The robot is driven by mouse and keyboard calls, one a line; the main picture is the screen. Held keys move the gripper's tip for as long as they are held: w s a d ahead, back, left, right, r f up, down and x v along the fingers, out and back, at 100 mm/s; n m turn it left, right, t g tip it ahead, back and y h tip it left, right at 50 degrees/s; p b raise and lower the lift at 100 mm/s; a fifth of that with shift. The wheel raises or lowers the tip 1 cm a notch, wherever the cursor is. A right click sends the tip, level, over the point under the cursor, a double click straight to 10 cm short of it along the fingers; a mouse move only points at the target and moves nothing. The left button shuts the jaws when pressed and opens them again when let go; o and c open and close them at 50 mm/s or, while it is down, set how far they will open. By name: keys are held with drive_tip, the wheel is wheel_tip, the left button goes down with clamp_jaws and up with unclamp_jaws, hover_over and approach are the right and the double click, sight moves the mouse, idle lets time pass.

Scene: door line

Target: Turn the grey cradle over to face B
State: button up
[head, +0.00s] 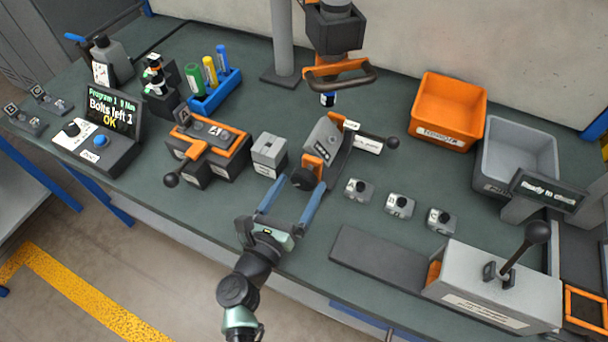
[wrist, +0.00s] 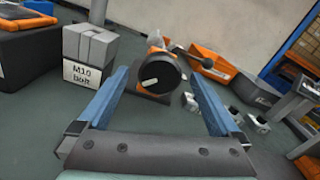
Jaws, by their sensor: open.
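The grey cradle (head: 325,140) stands tilted on a dark stand behind the middle of the bench, with an orange part on its near side. Any face letter on it is too small to read. A round black knob (head: 303,180) faces me at its near end; in the wrist view the knob (wrist: 158,73) shows a slanting white line. A lever with a black ball (head: 393,143) sticks out to the right. My gripper (head: 304,183) has its blue fingers apart and empty. In the wrist view the knob appears between the fingertips (wrist: 158,76); I see no contact.
A grey block (head: 268,156) labelled M10 bolt stands close left of the cradle. An orange-topped fixture (head: 208,140) with a lever is further left. Several small grey blocks (head: 399,206) lie to the right. Orange (head: 447,108) and grey (head: 515,155) bins stand behind them.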

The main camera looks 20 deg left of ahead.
sight(301, 184)
drive_tip(key=shift+w, duration=1.6)
drive_tip(key=c, duration=1.4)
drive_tip(key=shift+o, duration=0.2)
drive_tip(key=shift+n, duration=0.3)
drive_tip(key=n+p, duration=0.1)
drive_tip(key=n, duration=0.3)
drive_tip(key=shift+n, duration=0.3)
drive_tip(key=shift+n+p, duration=0.75)
drive_tip(key=shift+n, duration=1.15)
